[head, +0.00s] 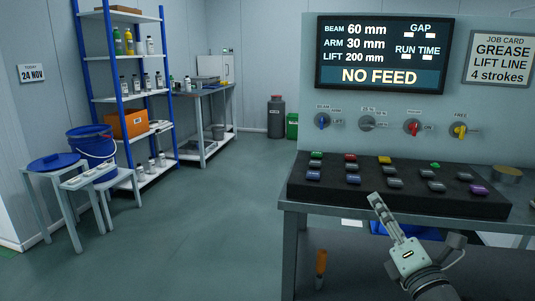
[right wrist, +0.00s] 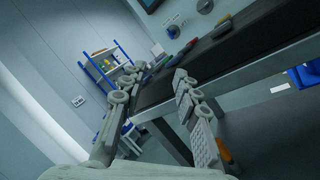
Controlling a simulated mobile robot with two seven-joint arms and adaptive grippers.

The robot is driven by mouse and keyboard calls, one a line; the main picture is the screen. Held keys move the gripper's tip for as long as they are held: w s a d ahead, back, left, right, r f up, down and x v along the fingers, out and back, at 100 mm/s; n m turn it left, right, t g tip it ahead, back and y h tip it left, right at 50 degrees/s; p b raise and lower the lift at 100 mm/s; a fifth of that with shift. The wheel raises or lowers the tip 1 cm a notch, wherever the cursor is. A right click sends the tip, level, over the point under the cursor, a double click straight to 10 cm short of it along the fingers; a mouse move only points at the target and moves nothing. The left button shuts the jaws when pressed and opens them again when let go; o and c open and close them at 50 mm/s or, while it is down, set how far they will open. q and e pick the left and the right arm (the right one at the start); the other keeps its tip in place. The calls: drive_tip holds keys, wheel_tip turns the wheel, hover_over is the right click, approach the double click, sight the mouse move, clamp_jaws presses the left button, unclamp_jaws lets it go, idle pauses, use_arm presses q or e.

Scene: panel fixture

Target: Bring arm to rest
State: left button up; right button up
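My right gripper (head: 378,203) is in the lower right of the head view, in front of the black button panel (head: 330,193). Its fingers point up toward the panel's front edge and look nearly edge-on there. In the right wrist view the right gripper (right wrist: 156,74) has its two fingers spread, with nothing between them. The panel (right wrist: 225,52) lies just past the fingers; whether they touch it I cannot tell. My left gripper is in neither view.
The panel sits on a grey bench (head: 297,225) under a screen (head: 381,54) reading NO FEED and several knobs (head: 412,127). An orange-handled tool (head: 321,262) is below the bench edge. A blue-framed shelf (head: 122,62) and stools (head: 55,163) stand left. The middle floor is clear.

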drive_tip(key=s+d+f+m+g+h, duration=0.2)
drive_tip(key=s+d+f+m+g, duration=0.1)
drive_tip(key=f+m, duration=0.4)
drive_tip(key=s+d+f+m+g+h, duration=0.2)
drive_tip(key=s+f+m+g+h, duration=0.15)
drive_tip(key=f, duration=0.55)
drive_tip(key=s+d+f+m+g+h, duration=0.1)
drive_tip(key=s+d+f+m+g, duration=0.15)
drive_tip(key=f+m, duration=0.45)
drive_tip(key=s+a+f+m+g+y, duration=0.2)
drive_tip(key=s+f+m+g, duration=0.6)
drive_tip(key=s+f, duration=1.1)
drive_tip(key=shift+s+a+g, duration=0.3)
drive_tip(key=shift+s+a, duration=0.2)
drive_tip(key=shift+a, duration=0.7)
